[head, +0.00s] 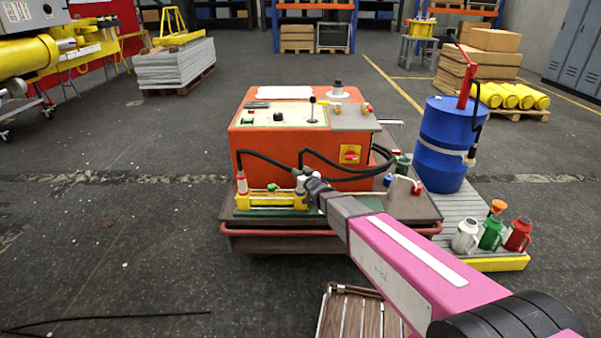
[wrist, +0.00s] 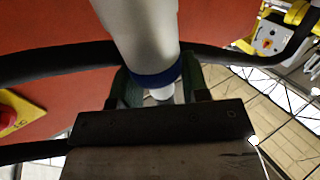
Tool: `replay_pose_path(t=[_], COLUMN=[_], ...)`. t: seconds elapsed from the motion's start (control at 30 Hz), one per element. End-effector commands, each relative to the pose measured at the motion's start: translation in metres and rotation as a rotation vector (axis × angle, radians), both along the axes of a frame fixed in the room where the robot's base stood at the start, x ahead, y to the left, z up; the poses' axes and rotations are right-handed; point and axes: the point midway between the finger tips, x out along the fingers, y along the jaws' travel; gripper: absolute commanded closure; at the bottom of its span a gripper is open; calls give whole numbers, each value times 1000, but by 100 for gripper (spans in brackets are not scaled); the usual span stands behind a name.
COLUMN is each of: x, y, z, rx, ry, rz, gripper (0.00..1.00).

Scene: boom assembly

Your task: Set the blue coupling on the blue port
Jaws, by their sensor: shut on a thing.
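The blue coupling, a pale cylinder with a blue band (wrist: 152,79), is between the dark green fingers of my gripper (wrist: 160,92) in the wrist view. The fingers are shut on it just at the band. In the head view my gripper (head: 304,176) is above the right end of a yellow manifold (head: 262,201) on a green base. A red-banded coupling (head: 241,184) stands upright at the manifold's left end, and a small green part (head: 272,187) is in its middle. The blue port cannot be made out; my gripper covers the manifold's right end. Contact between coupling and port cannot be told.
An orange power unit (head: 285,135) stands behind the manifold on a cart with a red rail (head: 250,232). Black hoses (head: 330,163) loop from it close to my gripper. A blue drum (head: 440,145) stands farther right.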

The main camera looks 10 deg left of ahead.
Motion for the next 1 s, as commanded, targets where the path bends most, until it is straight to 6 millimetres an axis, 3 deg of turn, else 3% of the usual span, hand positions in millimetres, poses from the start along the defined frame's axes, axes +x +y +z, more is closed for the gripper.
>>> replay_pose_path(t=[0.2,0.23,0.63,1.0], x=[0,0,-3,-22], y=[0,0,-2,-18], z=[-3,-3,-3,-3], rx=[1,1,0,-1], ry=[0,-2,0,-1], rz=[0,0,0,0], gripper=[94,49,48,48])
